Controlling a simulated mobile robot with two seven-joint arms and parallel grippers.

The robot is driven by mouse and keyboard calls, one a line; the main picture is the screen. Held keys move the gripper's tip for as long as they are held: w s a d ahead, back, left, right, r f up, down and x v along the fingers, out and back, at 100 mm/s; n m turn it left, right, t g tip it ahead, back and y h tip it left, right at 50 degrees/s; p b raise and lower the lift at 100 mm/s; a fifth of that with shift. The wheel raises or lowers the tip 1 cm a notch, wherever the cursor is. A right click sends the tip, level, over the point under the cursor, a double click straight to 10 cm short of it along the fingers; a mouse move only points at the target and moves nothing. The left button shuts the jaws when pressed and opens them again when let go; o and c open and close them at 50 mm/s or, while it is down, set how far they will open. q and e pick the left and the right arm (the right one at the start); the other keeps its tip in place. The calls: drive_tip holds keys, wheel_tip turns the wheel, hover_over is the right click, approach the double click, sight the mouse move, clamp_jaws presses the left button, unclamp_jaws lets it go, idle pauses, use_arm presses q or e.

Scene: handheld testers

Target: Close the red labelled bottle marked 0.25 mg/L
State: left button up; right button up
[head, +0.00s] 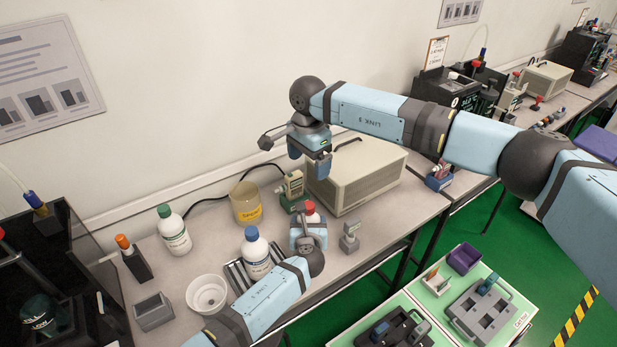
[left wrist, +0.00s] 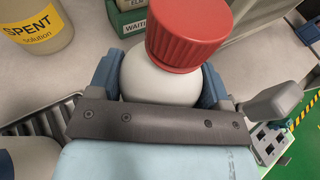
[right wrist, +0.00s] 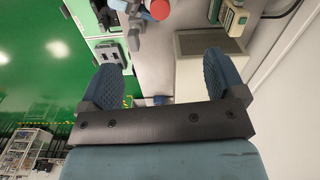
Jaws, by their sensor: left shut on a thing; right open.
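A white bottle with a red cap stands at the bench; its red cap (head: 309,208) shows above my left gripper (head: 308,236). In the left wrist view the white bottle body (left wrist: 150,82) sits between both blue fingers, with the ribbed red cap (left wrist: 187,38) on top. I cannot tell whether the cap is tight, and the label is hidden. My left gripper is shut on this bottle. My right gripper (head: 319,165) is open and empty, above and behind the bottle. The red cap (right wrist: 160,9) also shows at the top of the right wrist view, beyond the open fingers.
A blue-capped bottle (head: 257,255) stands left of the held bottle, and a green-capped bottle (head: 174,232) is farther left. A spent-solution beaker (head: 246,204), green holder (head: 291,192), beige case (head: 358,175), small grey stand (head: 349,240) and white bowl (head: 207,294) surround them.

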wheel_tip(320, 180, up, 2)
drive_tip(key=shift+r, duration=0.1)
use_arm(q)
drive_tip(key=o, duration=1.8)
drive_tip(key=shift+c, duration=0.2)
drive_tip(key=shift+s, duration=0.1)
drive_tip(key=p+v, duration=0.1)
drive_tip(key=v, duration=1.2)
drive_tip(key=shift+s, duration=0.3)
use_arm(e)
drive_tip(key=shift+r, duration=0.7)
use_arm(q)
drive_tip(key=shift+r, duration=0.1)
